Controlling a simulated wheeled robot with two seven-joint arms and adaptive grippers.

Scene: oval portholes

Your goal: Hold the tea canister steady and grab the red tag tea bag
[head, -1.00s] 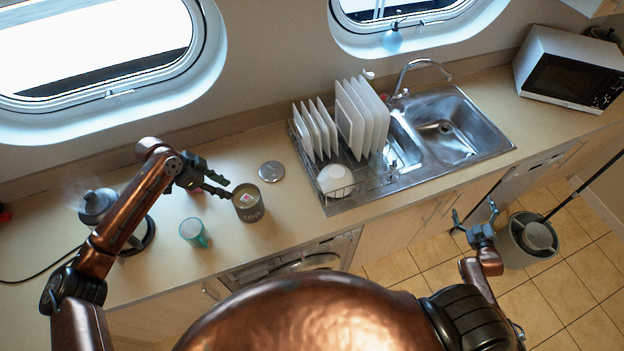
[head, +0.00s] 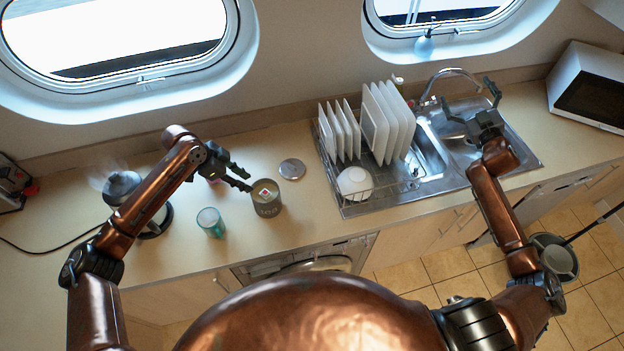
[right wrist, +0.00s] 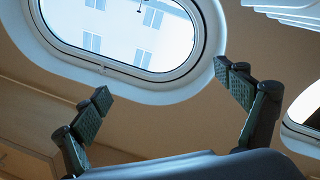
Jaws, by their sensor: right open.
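The tea canister (head: 267,202) is a dark open tin standing upright on the counter, left of the dish rack. A small red and white tag (head: 265,193) shows in its open top; the rest of the tea bag is hidden. My left gripper (head: 245,178) is open at the canister's upper left, its fingers close to the rim; I cannot tell whether they touch it. My right gripper (head: 468,98) is raised over the sink, open and empty, far from the canister.
A round lid (head: 292,169) lies behind the canister. A teal cup (head: 210,222) and a steaming kettle (head: 122,188) stand to the left. The dish rack (head: 372,190) with plates and a bowl (head: 355,183) lies between the canister and my right arm.

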